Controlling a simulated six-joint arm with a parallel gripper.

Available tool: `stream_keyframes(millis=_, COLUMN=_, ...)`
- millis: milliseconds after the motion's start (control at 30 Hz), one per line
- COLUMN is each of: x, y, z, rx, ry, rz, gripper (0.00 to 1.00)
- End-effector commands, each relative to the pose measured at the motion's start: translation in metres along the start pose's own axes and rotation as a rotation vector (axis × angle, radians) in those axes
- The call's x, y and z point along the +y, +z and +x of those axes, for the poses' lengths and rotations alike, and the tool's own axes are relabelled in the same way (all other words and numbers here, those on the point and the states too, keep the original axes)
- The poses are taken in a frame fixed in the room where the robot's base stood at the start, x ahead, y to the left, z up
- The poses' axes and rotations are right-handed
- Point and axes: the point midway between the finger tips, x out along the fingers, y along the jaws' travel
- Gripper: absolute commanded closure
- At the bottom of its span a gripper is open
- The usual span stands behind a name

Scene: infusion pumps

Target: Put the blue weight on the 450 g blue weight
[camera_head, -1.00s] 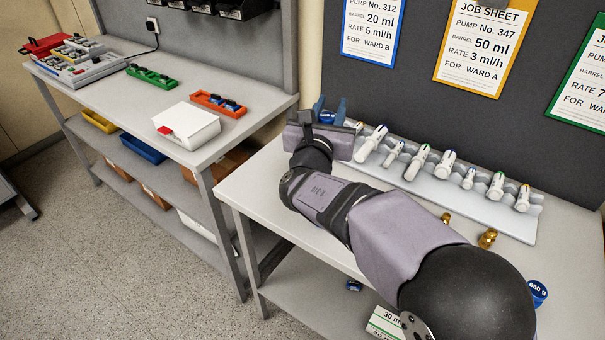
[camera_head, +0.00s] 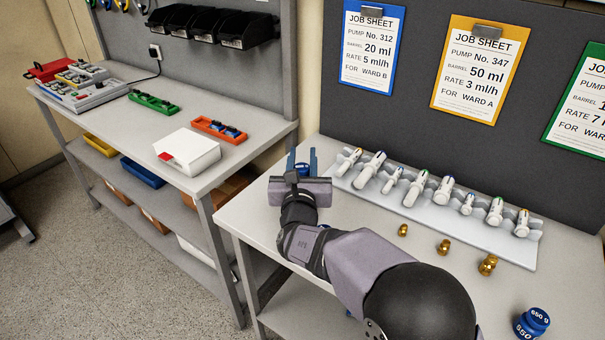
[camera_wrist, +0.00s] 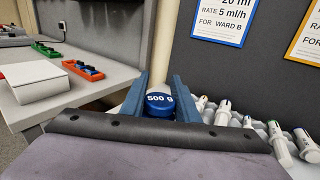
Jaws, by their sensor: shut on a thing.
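My gripper (camera_head: 302,160) is shut on a blue weight (camera_wrist: 160,104) labelled 500 g, seen between its two blue fingers in the wrist view. In the head view the held weight (camera_head: 302,168) is mostly hidden by my gripper, over the left end of the bench. Another blue weight (camera_head: 532,323) stands at the bench's front right, far from my gripper; its top label looks like 650 g, but is small. I cannot make out any label reading 450 g. A small blue patch shows beside my forearm, too hidden to name.
A white rack (camera_head: 455,217) of several syringes runs along the back of the bench. Three brass weights (camera_head: 443,247) stand in front of it. Job sheets (camera_head: 480,70) hang on the dark panel. A second bench (camera_head: 110,110) with trays and a white box (camera_head: 190,150) stands left.

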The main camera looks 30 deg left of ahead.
Motion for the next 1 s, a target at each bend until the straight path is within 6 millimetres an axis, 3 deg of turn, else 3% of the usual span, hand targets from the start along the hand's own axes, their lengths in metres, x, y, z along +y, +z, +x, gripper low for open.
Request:
stream_keyframes(millis=367, x=0.0, y=-0.012, z=0.001, rx=-0.005, ry=-0.001, rz=0.0, gripper=1.0)
stream_keyframes(millis=700, x=0.0, y=-0.043, z=0.001, rx=-0.006, ry=-0.001, rz=0.001, gripper=1.0)
stream_keyframes(millis=1000, x=0.0, y=-0.045, z=0.001, rx=-0.007, ry=-0.001, rz=0.002, gripper=1.0)
